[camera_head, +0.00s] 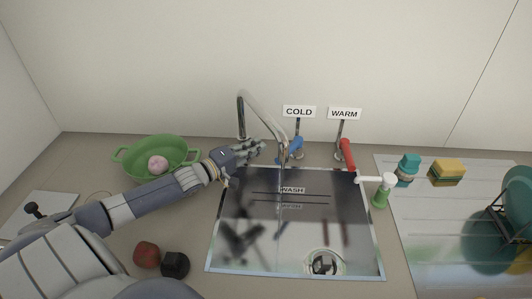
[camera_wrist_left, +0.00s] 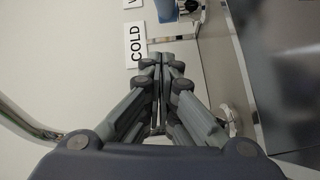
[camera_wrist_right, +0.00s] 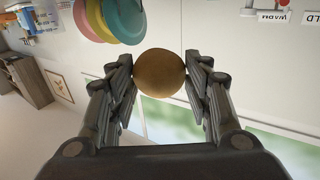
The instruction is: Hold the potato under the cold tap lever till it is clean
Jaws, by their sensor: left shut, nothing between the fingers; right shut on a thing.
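A brown, round potato (camera_wrist_right: 160,85) is between the fingers of my right gripper (camera_wrist_right: 158,68), which is shut on it in the right wrist view. Neither shows in the head view. My left gripper (camera_head: 255,150) is shut and empty, left of the blue lever (camera_head: 296,145) under the COLD sign (camera_head: 299,111). In the left wrist view the left fingertips (camera_wrist_left: 163,66) are together, with part of the blue lever (camera_wrist_left: 167,10) beyond them. The tap spout (camera_head: 266,108) arches over the sink (camera_head: 225,255). I cannot tell clearly whether water runs.
A red lever (camera_head: 347,153) is under the WARM sign (camera_head: 344,113). A green colander (camera_head: 132,166) holds a pink round thing. A red round item (camera_head: 147,254) and a dark block (camera_head: 175,264) lie front left. A green bottle (camera_head: 381,193) and a sponge (camera_head: 447,172) stand right.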

